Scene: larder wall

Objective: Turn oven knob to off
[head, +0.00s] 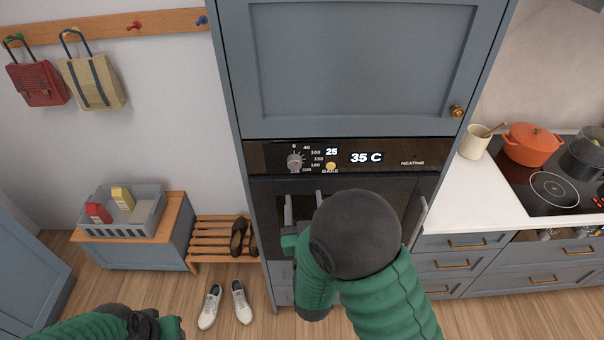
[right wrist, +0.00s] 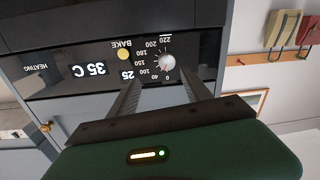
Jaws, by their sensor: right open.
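The oven knob (head: 294,161) is a small round grey knob at the left of the oven's black control panel, with temperature numbers around it. It also shows in the right wrist view (right wrist: 167,63), where the panel appears upside down. My right gripper (head: 299,204) is below the knob in the head view. Its two fingers are apart and empty in the right wrist view (right wrist: 162,88), with the knob beyond and between their tips, not gripped. My left gripper (head: 150,325) is at the bottom left; its fingers are not clear.
The display (head: 366,158) reads 35 C beside HEATING, and a yellow BAKE button (head: 330,166) is right of the knob. The oven handle (head: 418,215) stands out below. A grey crate (head: 125,213) sits on a bench at left. An orange pot (head: 531,145) stands on the hob.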

